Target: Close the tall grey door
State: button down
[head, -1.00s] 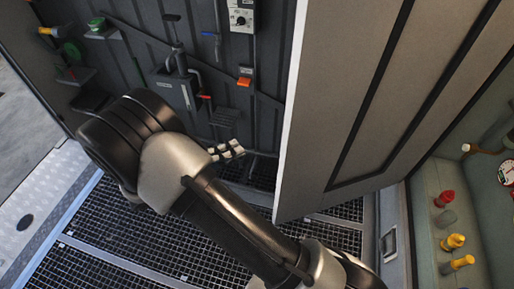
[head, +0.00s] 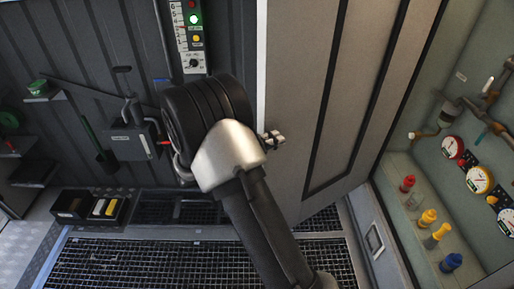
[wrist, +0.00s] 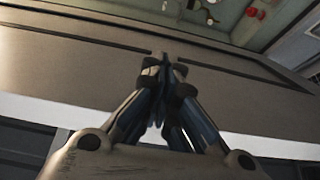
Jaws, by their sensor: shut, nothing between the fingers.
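The tall grey door (head: 345,75) stands open in the head view, a flat panel with dark vertical strips and a pale left edge. The recess with gauges shows to its right. In the wrist view the door (wrist: 70,62) spans the picture behind the fingers, with its pale edge below. My gripper (head: 272,139) is at the door's left edge, overlapping its face in the head view. In the wrist view my gripper (wrist: 164,64) is shut and empty, its fingertips over the door's face. Whether they touch it I cannot tell. My arm hides part of the door's left edge.
The recess holds gauges (head: 480,180) and several coloured bottles (head: 428,217). A dark wall with a control panel (head: 191,35) is at the left. A tray of small boxes (head: 88,207) sits low by it. The grated floor (head: 150,262) is clear in front.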

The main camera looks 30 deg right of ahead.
jog(key=shift+s+d+b, duration=0.1)
jog(key=shift+s+d, duration=0.1)
jog(key=shift+s, duration=0.45)
jog(key=shift+s+d+b, duration=0.1)
jog(key=shift+s+d, duration=0.15)
jog(key=shift+s, duration=0.45)
jog(key=shift+s+d+b, duration=0.1)
jog(key=shift+s+d, duration=0.1)
jog(key=shift+s, duration=0.45)
jog(key=shift+s, duration=0.45)
jog(key=shift+s+d, duration=0.2)
jog(key=shift+s, duration=0.9)
jog(key=shift+w, duration=0.15)
